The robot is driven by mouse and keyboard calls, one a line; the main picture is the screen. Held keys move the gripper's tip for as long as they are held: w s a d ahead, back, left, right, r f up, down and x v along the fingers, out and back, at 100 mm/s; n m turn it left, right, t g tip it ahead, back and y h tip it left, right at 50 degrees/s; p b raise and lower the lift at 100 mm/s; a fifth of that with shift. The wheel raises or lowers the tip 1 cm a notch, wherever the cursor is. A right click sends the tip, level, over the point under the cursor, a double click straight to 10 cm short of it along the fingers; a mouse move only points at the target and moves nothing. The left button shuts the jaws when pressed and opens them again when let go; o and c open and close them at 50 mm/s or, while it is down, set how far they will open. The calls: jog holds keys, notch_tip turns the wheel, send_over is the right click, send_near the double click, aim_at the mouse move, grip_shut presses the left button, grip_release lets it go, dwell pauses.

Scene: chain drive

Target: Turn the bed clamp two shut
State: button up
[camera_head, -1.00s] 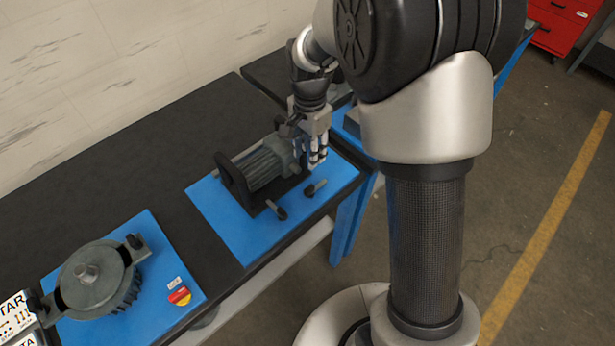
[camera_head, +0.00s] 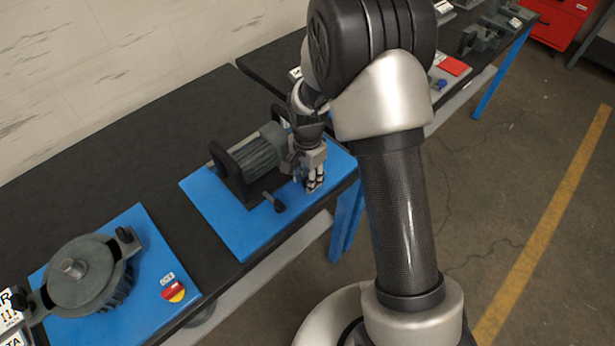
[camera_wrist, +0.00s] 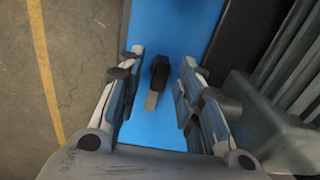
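A bed clamp lever (camera_wrist: 159,72), with a black handle and a pale stem, stands between my open fingers in the wrist view, with a gap on both sides. In the head view my gripper (camera_head: 314,186) hides this lever. The gripper points down at the front right of the blue plate (camera_head: 226,226), beside the motor. Another black clamp lever (camera_head: 273,202) stands on the plate to the left, in front of the motor. I cannot tell by any label which lever is number two.
The ribbed grey motor (camera_head: 252,157) stands close to my gripper; its ribs (camera_wrist: 298,65) fill the right of the wrist view. A second blue plate at the left holds a round grey housing (camera_head: 78,274) and a red-yellow switch (camera_head: 174,292). The dark bench (camera_head: 160,160) between the plates is clear.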

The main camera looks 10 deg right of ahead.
grip_shut()
dwell(0.4)
jog(key=shift+n, duration=0.3)
jog(key=n, duration=0.3)
jog(key=shift+s+d+n+p, duration=0.1)
jog(key=shift+n+p, duration=0.2)
jog(key=n, duration=0.4)
jog(key=shift+n, duration=0.3)
jog(key=n, duration=0.4)
jog(key=shift+d+p, duration=0.15)
jog(key=shift+p, duration=0.25)
jog(key=n, duration=0.5)
jog(key=shift+d, duration=0.1)
